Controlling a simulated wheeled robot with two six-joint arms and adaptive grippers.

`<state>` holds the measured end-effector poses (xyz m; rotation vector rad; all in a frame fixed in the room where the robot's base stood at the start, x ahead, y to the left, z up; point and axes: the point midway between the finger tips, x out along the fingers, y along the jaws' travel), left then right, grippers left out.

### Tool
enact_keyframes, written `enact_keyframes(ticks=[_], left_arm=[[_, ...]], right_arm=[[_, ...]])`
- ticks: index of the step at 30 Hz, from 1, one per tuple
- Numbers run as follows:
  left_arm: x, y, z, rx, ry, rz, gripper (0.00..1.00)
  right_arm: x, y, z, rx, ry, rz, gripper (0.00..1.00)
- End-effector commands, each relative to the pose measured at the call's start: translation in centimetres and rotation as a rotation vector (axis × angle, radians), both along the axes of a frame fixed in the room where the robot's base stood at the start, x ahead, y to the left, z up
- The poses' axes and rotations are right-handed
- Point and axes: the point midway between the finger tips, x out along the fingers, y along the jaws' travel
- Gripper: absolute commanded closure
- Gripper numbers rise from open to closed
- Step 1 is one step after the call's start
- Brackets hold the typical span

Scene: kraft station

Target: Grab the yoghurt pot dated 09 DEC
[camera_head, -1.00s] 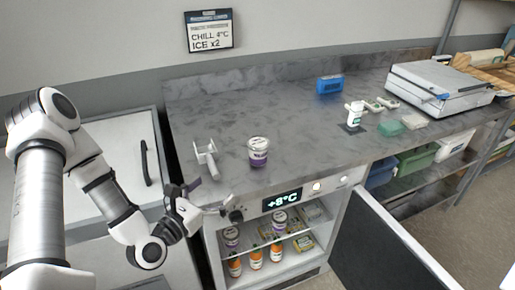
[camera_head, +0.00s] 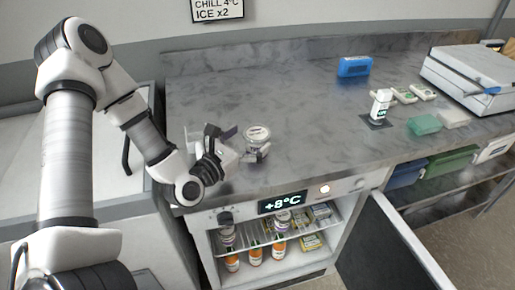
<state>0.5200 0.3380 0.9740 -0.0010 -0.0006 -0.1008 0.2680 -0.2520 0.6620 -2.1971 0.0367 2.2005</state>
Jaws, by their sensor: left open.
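A white yoghurt pot (camera_head: 257,132) with a pale lid stands upright on the grey counter; its date is too small to read. More pots stand in the open fridge: one at the left of the upper shelf (camera_head: 227,236) and one further right (camera_head: 282,217); their dates cannot be read either. My left gripper (camera_head: 241,143) is open at the counter pot. One finger is left of the pot and the other passes in front of its lower part, hiding its label. I cannot tell whether they touch it. My right gripper is not in view.
The fridge (camera_head: 268,262) below the counter reads +8°C, and its dark door (camera_head: 385,250) hangs open to the right. Orange-labelled bottles (camera_head: 255,253) stand low inside. The counter's middle is clear.

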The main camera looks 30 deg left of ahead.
Motion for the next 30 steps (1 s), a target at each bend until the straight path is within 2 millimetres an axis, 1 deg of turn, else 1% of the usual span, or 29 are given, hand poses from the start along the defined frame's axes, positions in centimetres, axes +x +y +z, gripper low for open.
enact_keyframes(ticks=[1,3,6,12,13,14,15,17,18,30], left_arm=[[0.7,-0.3,0.3,0.008,0.001,-0.005,0.0],[1.9,-0.3,0.3,0.007,0.0,-0.003,0.0],[2.8,-0.4,0.3,0.003,0.0,-0.002,0.0],[2.9,-0.4,0.2,-0.001,0.001,0.0,0.0],[2.9,-0.4,0.2,-0.001,0.001,0.0,0.07],[2.9,-0.4,0.2,-0.001,0.001,0.0,0.18],[2.9,-0.4,0.2,-0.001,0.001,0.0,0.32],[2.9,-0.4,0.2,-0.001,0.001,0.0,0.53],[2.9,-0.4,0.2,-0.001,0.001,0.0,0.66],[2.9,-0.3,0.5,-0.001,0.0,0.0,0.66]], right_arm=[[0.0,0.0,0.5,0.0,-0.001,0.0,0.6],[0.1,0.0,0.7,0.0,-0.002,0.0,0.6],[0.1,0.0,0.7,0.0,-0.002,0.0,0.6],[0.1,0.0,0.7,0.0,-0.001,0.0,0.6],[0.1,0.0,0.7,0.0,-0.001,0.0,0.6],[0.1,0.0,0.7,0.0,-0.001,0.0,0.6],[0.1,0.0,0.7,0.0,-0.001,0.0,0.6],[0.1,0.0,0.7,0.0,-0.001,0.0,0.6],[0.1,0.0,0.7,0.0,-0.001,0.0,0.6],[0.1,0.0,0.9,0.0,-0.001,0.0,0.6]])
